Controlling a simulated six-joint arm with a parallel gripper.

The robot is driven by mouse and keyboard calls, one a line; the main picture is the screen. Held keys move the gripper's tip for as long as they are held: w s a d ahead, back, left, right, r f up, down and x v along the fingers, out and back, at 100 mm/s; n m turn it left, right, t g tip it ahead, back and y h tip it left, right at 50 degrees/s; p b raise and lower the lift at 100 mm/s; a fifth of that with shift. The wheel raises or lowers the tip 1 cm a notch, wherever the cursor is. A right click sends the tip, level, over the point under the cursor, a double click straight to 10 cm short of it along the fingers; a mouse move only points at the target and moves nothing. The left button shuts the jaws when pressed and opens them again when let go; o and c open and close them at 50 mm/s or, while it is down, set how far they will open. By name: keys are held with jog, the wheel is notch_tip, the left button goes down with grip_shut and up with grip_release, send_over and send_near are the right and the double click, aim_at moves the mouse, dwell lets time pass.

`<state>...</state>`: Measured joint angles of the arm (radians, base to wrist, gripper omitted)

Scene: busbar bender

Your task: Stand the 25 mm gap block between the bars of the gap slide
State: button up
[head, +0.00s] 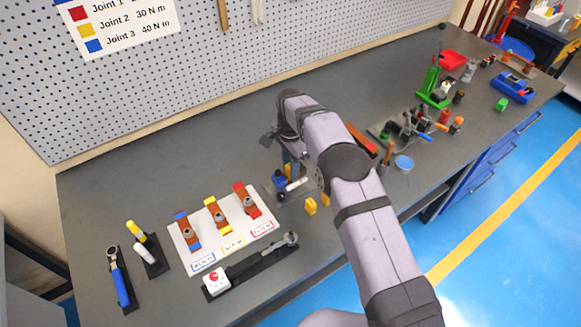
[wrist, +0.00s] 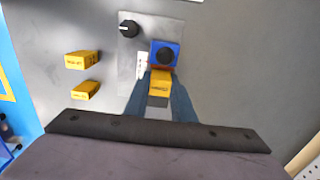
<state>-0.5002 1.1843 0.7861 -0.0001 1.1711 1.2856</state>
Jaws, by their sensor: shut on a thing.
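My gripper (wrist: 160,92) is shut on a yellow gap block (wrist: 160,79), held between its blue fingers. Lettering on the block's face is too small to read surely. Just beyond it is the gap slide, with a blue block and round black knob (wrist: 165,54), a white scale (wrist: 142,65) and a grey base plate (wrist: 128,72). The held block is close to the blue part; I cannot tell whether they touch or whether it is between the bars. In the head view, my gripper (head: 291,163) is above the slide's blue part (head: 280,181), partly hidden by my arm.
Two other yellow blocks, (wrist: 82,59) and (wrist: 86,90), lie left of the slide in the wrist view. A black knob (wrist: 129,28) sits on the plate. A white board (head: 213,238) with busbar joints, a torque wrench (head: 290,240) and a green press (head: 432,88) stand on the bench.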

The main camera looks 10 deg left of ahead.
jog(key=shift+f, duration=0.4)
jog(key=o, duration=1.1)
jog(key=shift+o, duration=0.2)
jog(key=shift+r+b, duration=0.1)
jog(key=shift+b, duration=0.2)
notch_tip(320, 180, up, 6)
jog(key=shift+r+b, duration=0.25)
jog(key=shift+b, duration=0.85)
jog(key=shift+r, duration=0.35)
